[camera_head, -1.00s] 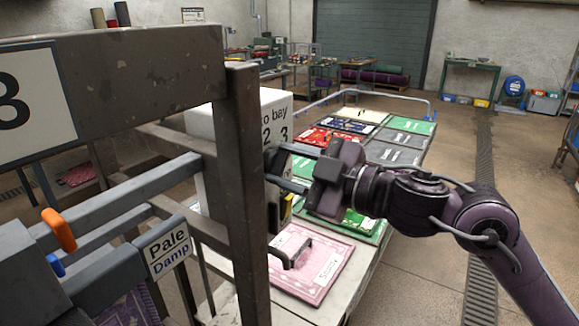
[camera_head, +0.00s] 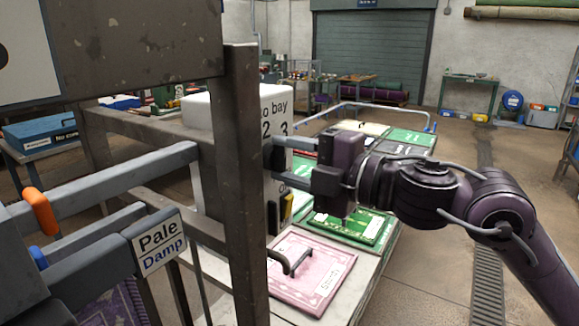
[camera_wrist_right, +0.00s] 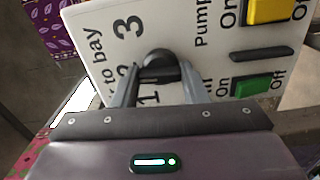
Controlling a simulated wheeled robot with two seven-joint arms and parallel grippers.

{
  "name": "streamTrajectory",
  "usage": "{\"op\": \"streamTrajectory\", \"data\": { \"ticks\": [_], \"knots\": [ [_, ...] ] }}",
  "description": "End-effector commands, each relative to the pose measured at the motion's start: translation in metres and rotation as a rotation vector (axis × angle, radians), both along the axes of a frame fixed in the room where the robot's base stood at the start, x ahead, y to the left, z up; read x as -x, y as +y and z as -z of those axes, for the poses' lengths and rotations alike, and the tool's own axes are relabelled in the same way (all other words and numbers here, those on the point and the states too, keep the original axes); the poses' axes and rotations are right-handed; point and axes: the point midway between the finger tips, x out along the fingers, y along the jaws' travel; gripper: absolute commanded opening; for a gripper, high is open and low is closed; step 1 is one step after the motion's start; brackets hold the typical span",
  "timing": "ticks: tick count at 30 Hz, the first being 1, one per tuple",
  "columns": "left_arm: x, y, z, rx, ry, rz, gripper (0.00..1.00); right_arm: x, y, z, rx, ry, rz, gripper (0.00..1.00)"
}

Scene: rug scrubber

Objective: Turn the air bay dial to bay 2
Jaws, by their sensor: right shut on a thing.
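The white control box (camera_head: 275,107) stands behind a grey post in the head view, with part of "to bay" and the numbers 2 and 3 showing. In the right wrist view its panel (camera_wrist_right: 203,62) shows the numbers 1, 2 and 3 around the black air bay dial (camera_wrist_right: 160,64). My right gripper (camera_wrist_right: 160,78) is shut on the dial, one finger on each side. In the head view the right gripper (camera_head: 284,160) reaches the box face from the right, its tips partly hidden by the post. The dial's exact pointing is hard to tell. My left gripper is not in view.
A yellow switch (camera_wrist_right: 268,10) and a green switch (camera_wrist_right: 253,85) sit beside the dial. The grey post (camera_head: 240,190) stands close left of the gripper. A pink rug sample (camera_head: 306,268) with a handle lies on the table below. The floor at right is open.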

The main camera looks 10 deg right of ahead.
Motion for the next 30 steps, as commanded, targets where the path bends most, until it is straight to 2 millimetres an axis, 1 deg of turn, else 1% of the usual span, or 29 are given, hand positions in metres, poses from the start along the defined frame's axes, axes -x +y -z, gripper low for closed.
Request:
{"op": "streamTrajectory", "data": {
  "ticks": [9,21,22,26,27,30],
  "knots": [
    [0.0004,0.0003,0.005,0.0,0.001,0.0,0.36,0.0002,0.0005,0.0012,0.055,-0.051,-0.001,0.17],
    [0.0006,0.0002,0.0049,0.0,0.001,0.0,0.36,0.0002,0.0005,0.0012,0.058,-0.054,-0.001,0.17],
    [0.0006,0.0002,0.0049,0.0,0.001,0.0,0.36,0.0002,0.0005,0.0012,0.058,-0.054,-0.001,0.43],
    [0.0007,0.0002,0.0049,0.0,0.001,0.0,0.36,0.0002,0.0005,0.001,0.058,-0.054,-0.001,0.6],
    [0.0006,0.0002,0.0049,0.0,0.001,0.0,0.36,0.0001,0.0004,0.0009,0.058,-0.054,-0.001,0.62],
    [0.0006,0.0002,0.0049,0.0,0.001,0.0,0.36,0.0002,0.0003,0.0007,0.057,-0.054,0.0,0.62]
  ]
}}
